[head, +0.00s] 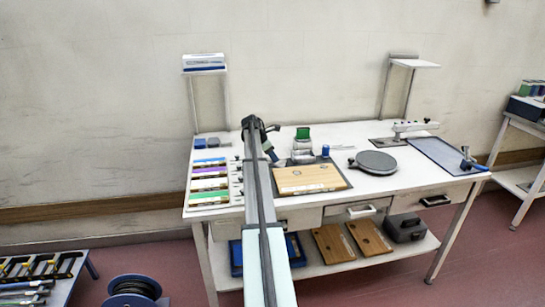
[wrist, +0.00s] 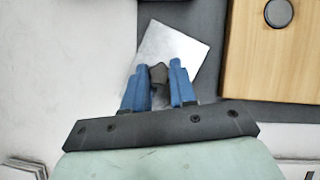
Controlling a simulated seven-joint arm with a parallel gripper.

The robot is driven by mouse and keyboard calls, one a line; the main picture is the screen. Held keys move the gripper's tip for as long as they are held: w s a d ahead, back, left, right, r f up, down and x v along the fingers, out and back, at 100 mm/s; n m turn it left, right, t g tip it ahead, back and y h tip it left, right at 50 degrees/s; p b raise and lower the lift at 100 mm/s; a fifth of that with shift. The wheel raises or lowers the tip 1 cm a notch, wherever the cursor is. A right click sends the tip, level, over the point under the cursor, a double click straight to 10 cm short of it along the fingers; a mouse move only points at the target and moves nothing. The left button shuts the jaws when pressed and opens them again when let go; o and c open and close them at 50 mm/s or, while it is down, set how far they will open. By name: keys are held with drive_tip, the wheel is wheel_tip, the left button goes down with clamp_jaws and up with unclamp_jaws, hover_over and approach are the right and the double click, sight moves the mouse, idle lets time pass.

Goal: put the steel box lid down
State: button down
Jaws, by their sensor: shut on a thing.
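The steel box lid (wrist: 182,48) is a bright, square metal plate with a dark knob (wrist: 158,72) in the wrist view. My gripper (wrist: 157,76) has blue fingers shut on that knob. The lid appears turned at an angle, over the border between the white table top and a dark grey mat. I cannot tell whether it touches the surface or hangs just above it. In the head view my gripper (head: 268,149) is over the left middle of the table, and the lid is hard to make out there. A metallic box (head: 303,154) stands just right of it.
A wooden board (head: 310,180) lies on the grey mat (wrist: 206,88), right of my gripper. A round grey plate (head: 376,162) stands further right. Coloured trays (head: 209,184) line the table's left edge. Bare white table (wrist: 65,70) lies left of the lid.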

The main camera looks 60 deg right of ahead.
drive_tip(key=c, duration=0.9)
unclamp_jaws()
drive_tip(key=v, duration=1.2)
drive_tip(key=shift+r, duration=0.1)
